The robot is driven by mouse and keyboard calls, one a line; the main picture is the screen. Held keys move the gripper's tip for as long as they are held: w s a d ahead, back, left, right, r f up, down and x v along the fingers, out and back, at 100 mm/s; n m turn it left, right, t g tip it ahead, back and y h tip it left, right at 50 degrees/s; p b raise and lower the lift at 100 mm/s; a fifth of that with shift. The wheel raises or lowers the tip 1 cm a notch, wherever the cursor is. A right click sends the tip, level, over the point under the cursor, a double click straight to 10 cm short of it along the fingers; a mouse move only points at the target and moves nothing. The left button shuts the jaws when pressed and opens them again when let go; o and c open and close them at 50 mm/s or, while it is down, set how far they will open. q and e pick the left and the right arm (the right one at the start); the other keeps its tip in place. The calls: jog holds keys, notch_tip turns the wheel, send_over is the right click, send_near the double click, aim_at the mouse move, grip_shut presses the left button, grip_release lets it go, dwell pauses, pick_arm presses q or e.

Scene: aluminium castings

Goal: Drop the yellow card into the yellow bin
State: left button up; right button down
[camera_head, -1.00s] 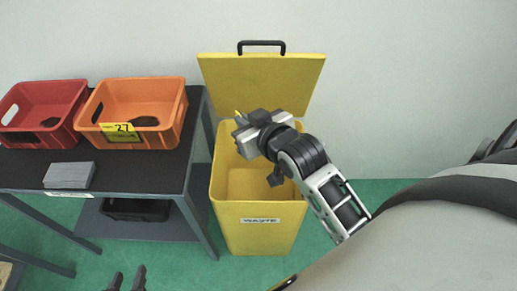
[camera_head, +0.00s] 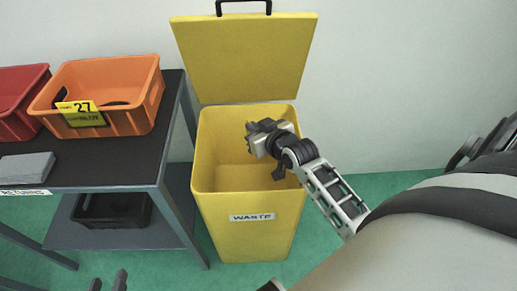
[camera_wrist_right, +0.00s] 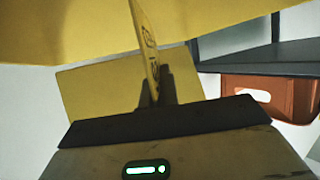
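The yellow bin (camera_head: 250,235) stands on the floor with its lid (camera_head: 245,60) open and a WASTE label on its front. My right gripper (camera_head: 252,130) is over the bin's opening, its fingers pointing left. In the right wrist view the yellow card (camera_wrist_right: 148,42), with dark print, stands nearly edge-on between the fingers (camera_wrist_right: 156,92), which are shut on it. The card cannot be made out in the head view. My left gripper (camera_head: 109,284) shows only its two fingertips at the bottom edge, apart and with nothing visible between them.
A dark-topped table (camera_head: 110,170) stands left of the bin. It holds an orange crate (camera_head: 135,112) labelled 27, a red crate (camera_head: 18,120) and a grey block (camera_head: 25,168). A black tray (camera_head: 110,210) is on its lower shelf. The floor right of the bin is clear.

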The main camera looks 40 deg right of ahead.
pick_arm(q)
jog(key=shift+s+d+f+b, duration=0.15)
jog(key=shift+f+b, duration=0.2)
jog(key=shift+f, duration=0.15)
pick_arm(e)
jog(key=shift+f, duration=0.65)
jog(key=c, duration=1.6)
grip_release()
